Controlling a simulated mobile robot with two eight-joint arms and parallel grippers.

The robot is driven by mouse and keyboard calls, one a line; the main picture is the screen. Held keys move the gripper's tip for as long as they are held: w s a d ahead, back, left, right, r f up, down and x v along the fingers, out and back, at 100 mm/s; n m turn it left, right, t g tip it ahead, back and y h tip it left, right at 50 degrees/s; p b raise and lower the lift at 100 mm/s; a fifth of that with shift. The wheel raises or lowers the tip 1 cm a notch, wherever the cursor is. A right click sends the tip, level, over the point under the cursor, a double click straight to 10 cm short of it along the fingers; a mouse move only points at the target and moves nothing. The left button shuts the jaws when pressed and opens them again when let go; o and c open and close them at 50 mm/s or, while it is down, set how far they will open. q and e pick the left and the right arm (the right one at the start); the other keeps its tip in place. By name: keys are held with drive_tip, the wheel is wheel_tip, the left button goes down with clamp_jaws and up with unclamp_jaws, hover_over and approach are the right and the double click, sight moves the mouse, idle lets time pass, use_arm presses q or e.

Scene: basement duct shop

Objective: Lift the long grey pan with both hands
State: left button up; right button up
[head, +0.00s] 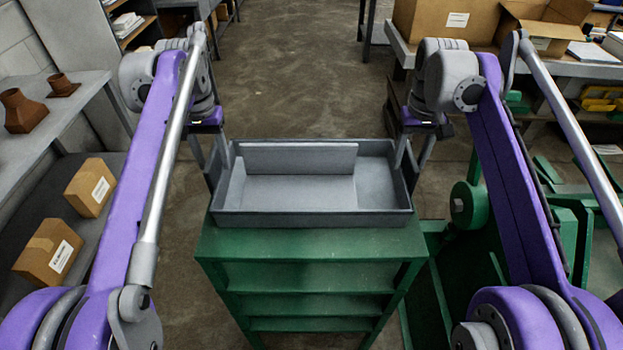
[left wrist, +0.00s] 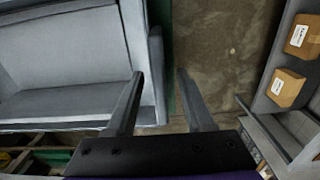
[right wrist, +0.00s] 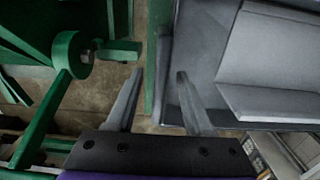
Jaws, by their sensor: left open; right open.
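The long grey pan (head: 315,218) sits level on top of a green stand (head: 310,243). A grey bent sheet piece with a raised back (head: 298,158) lies inside it. My left gripper (head: 212,165) is at the pan's left end, pointing down and open. In the left wrist view the pan's end wall (left wrist: 156,75) lies between its fingers, with a gap to the outer one. My right gripper (head: 407,162) is open at the right end. In the right wrist view that end wall (right wrist: 164,75) lies between its fingers. Exact fingertip contact cannot be told.
Left shelving holds cardboard boxes (head: 90,188) and brown fittings (head: 22,110). At the right are a green machine frame (head: 468,207) and a bench with large cartons (head: 445,20). The concrete floor (head: 290,70) beyond the stand is clear.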

use_arm(q)
drive_tip(key=shift+f, duration=0.15)
use_arm(e)
drive_tip(key=shift+f, duration=0.15)
use_arm(q)
drive_tip(key=shift+c, duration=0.3)
use_arm(e)
drive_tip(key=shift+c, duration=0.3)
use_arm(q)
clamp_jaws()
use_arm(e)
clamp_jaws()
idle(0.4)
